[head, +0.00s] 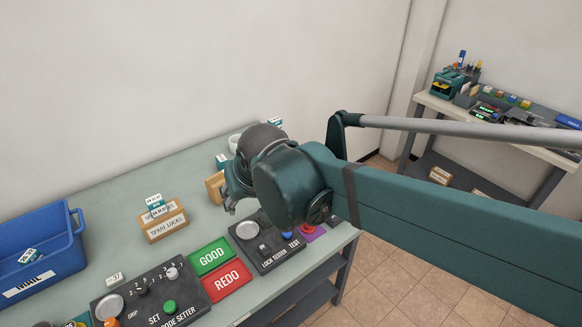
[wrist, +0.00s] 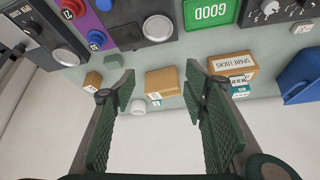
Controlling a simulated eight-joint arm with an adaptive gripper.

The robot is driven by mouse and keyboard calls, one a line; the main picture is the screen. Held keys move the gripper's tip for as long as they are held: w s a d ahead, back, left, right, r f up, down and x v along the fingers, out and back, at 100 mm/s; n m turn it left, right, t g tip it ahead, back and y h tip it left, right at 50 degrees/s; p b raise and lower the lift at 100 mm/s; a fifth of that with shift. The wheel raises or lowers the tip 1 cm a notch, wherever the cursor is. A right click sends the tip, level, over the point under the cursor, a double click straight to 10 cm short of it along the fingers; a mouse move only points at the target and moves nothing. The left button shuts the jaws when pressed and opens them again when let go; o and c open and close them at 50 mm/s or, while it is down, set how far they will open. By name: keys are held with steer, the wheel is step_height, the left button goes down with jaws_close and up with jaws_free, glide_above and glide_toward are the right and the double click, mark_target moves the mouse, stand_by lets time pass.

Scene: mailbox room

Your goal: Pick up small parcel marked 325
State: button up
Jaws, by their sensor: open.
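My gripper (head: 232,207) hangs over the grey-green bench, and its fingers show open and empty in the wrist view (wrist: 160,88). A plain brown box (wrist: 168,80) appears between the fingertips in the wrist view, apart from them. A smaller brown box (wrist: 92,80) sits to its left there. In the head view a brown box (head: 213,188) is partly hidden behind my gripper. I cannot read 325 on any box, so I cannot tell which is the parcel.
A box labelled SPARE LOCKS (head: 165,223) has small tags on it. A blue bin (head: 45,250) stands at the left. The code setter panel (head: 150,292), green GOOD pad (head: 211,256), red REDO pad (head: 228,281) and lock tester (head: 268,243) line the front edge.

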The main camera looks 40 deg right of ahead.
steer(key=w+d+m+g+h+p, duration=0.2)
steer(key=w+d+m+p, duration=0.4)
steer(key=w+d, duration=0.6)
steer(key=w+d+f+m+g+p, duration=0.1)
steer(key=w+d+f+m, duration=0.1)
steer(key=d, duration=0.3)
steer(key=w+d+f+m+g+h+p, duration=0.1)
steer(key=w+d+f+m+p, duration=0.1)
steer(key=w+d+f, duration=0.1)
steer(key=w+d+f+m+g+p, duration=0.1)
steer(key=w+d+f+m+p, duration=0.1)
steer(key=d, duration=0.5)
steer(key=shift+w+d+f+m+g, duration=0.35)
steer(key=shift+f+m, duration=0.25)
steer(key=shift+f, duration=0.8)
steer(key=shift+d+f+h, duration=0.1)
steer(key=shift+h, duration=0.2)
steer(key=shift+x, duration=1.15)
steer(key=shift+a+b+x, duration=0.2)
steer(key=shift+b+x, duration=0.35)
steer(key=shift+x, duration=2.05)
steer(key=shift+f, duration=0.1)
